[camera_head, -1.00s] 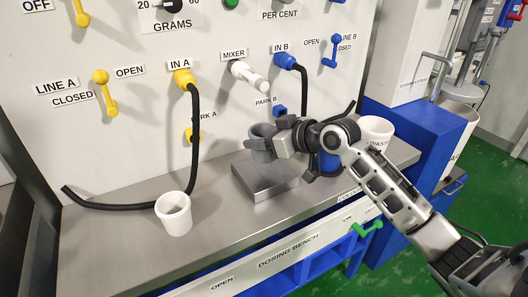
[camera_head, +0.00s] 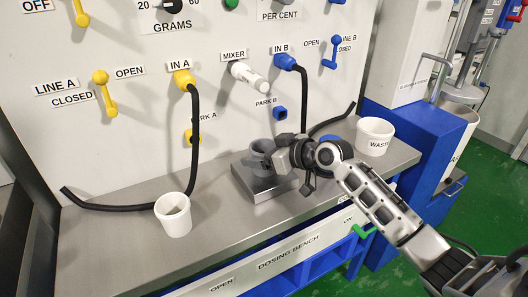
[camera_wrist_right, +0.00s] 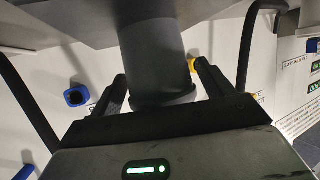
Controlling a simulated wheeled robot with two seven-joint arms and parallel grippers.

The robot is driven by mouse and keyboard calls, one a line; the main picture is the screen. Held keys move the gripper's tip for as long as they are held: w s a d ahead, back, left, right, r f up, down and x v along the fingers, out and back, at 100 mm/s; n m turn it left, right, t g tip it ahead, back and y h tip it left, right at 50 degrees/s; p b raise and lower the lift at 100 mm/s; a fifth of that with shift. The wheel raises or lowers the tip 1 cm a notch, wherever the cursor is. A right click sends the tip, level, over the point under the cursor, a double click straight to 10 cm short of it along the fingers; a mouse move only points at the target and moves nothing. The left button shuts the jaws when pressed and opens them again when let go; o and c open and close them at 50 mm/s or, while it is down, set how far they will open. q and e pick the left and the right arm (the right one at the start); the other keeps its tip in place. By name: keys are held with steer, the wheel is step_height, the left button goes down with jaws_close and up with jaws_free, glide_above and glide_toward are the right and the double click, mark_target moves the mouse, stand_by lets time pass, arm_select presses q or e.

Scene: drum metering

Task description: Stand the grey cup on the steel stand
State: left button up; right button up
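The grey cup (camera_head: 259,150) is upright at the top of the steel stand (camera_head: 262,190) on the bench. My right gripper (camera_head: 276,153) comes in from the right and is shut on the cup. In the right wrist view the cup (camera_wrist_right: 153,62) sits between the two fingers (camera_wrist_right: 162,90), one on each side. There its base meets the stand (camera_wrist_right: 95,12) with no clear gap, though contact is hard to confirm. The right side of the cup is hidden by the gripper in the head view. My left gripper is not in view.
A white cup (camera_head: 173,214) stands on the bench (camera_head: 120,245) at front left. A white waste container (camera_head: 374,137) stands at the right. Black hoses (camera_head: 195,140) hang from the panel behind. The bench between white cup and stand is clear.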

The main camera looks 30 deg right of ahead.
steer(key=shift+r, duration=0.1)
steer(key=shift+s+d+r, duration=0.1)
steer(key=shift+s, duration=0.05)
steer(key=v, duration=1.1)
steer(key=shift+s+d, duration=0.15)
steer(key=shift+s, duration=0.15)
steer(key=shift+r, duration=0.1)
